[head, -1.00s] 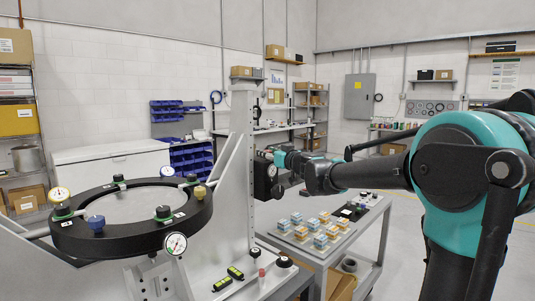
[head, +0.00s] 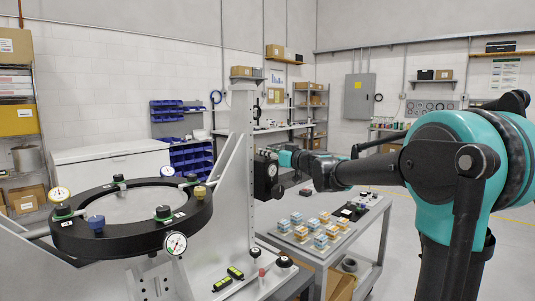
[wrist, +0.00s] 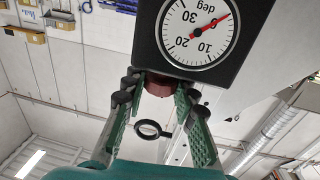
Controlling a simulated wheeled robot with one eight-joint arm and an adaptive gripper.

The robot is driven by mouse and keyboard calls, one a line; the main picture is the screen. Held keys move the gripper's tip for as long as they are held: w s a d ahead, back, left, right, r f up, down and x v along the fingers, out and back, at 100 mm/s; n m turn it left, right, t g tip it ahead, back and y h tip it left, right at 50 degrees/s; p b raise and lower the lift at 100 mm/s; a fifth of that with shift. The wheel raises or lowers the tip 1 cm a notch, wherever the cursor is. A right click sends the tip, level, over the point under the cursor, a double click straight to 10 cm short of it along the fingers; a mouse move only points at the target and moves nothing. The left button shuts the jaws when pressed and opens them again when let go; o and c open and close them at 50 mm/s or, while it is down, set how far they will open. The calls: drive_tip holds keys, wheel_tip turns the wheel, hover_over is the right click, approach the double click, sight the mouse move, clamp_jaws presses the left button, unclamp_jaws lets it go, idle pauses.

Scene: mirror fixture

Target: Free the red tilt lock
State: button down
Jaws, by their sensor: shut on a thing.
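The red tilt lock (wrist: 158,85) shows in the wrist view as a dark red knob just below a black housing with a degree dial (wrist: 198,30). The dial's red needle points to the upper right. My gripper (wrist: 159,92) has its two green-padded fingers on either side of the knob and is shut on it. In the head view, my gripper (head: 279,157) is at the right side of the black dial housing (head: 265,176) on the upright column (head: 240,170). The red knob is hidden there.
A round mirror cell (head: 135,240) with dial gauges and knobs stands left of the column. A grey cart (head: 350,240) with several small blocks stands below my arm. A dark ring (wrist: 150,130) shows between my fingers in the wrist view.

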drive_tip(key=c, duration=1.2)
unclamp_jaws()
drive_tip(key=v, duration=1.2)
